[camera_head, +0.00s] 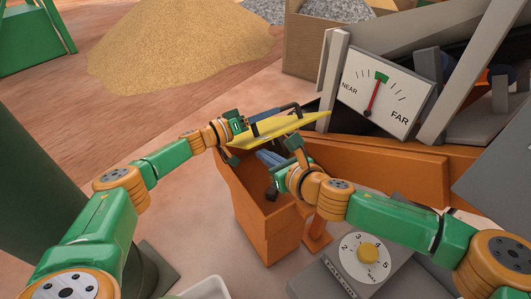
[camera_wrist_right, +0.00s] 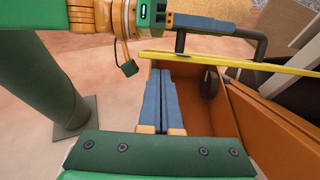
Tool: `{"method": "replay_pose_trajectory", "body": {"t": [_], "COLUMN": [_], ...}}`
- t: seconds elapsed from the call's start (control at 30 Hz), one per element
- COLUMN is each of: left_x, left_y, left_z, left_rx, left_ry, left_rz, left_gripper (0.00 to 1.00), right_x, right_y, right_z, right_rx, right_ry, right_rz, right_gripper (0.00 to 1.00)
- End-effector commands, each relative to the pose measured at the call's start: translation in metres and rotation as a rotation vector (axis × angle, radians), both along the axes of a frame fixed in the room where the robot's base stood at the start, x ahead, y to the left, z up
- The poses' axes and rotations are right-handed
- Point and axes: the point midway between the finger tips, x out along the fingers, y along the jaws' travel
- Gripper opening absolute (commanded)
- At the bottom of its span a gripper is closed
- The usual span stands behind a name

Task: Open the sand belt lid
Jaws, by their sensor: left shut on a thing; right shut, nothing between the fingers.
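The yellow lid (camera_head: 296,125) is raised above the orange box (camera_head: 262,222), whose inside shows below it. In the right wrist view the lid (camera_wrist_right: 225,60) is seen nearly edge-on, over the far part of the box. A dark bar handle (camera_head: 291,106) stands on top of the lid. My left gripper (camera_head: 268,115) is shut on this handle; its blue fingers (camera_wrist_right: 205,23) lie along the bar in the right wrist view. My right gripper (camera_head: 268,158) is shut and empty. Its blue fingers (camera_wrist_right: 161,85) point into the box opening, below the lid and apart from it.
A dial gauge marked NEAR and FAR (camera_head: 386,88) stands behind the box at right. A grey box with a yellow knob (camera_head: 369,252) is at front right. A sand pile (camera_head: 180,45) lies at the back left. A dark green post (camera_wrist_right: 50,90) stands at left.

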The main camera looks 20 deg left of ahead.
Motion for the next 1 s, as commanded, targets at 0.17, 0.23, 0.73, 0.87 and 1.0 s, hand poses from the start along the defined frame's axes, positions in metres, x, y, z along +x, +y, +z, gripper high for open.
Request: {"method": "replay_pose_trajectory", "body": {"t": [0.17,0.23,0.73,0.87,1.0], "left_x": [0.0,0.0,-0.001,-0.001,-0.001], "left_y": [0.001,0.001,-0.002,-0.003,-0.002], "left_z": [-0.001,-0.001,-0.003,-0.004,-0.003], "left_rx": [0.0,0.0,0.002,0.002,0.002], "left_ry": [0.002,0.002,0.006,0.007,0.005], "left_rz": [0.002,0.002,-0.005,-0.007,-0.006], "left_gripper": [0.0,0.0,0.0,0.0,0.49], "right_x": [0.002,0.002,0.009,0.009,0.009], "right_y": [0.002,0.002,0.014,0.014,0.014], "right_z": [0.004,0.004,0.027,0.027,0.026], "right_rx": [0.001,0.001,0.003,0.005,0.003], "right_ry": [0.001,0.001,-0.003,-0.004,-0.002], "right_rz": [0.0,0.0,-0.001,0.0,0.0], "right_gripper": [0.0,0.0,0.0,0.0,0.0]}}
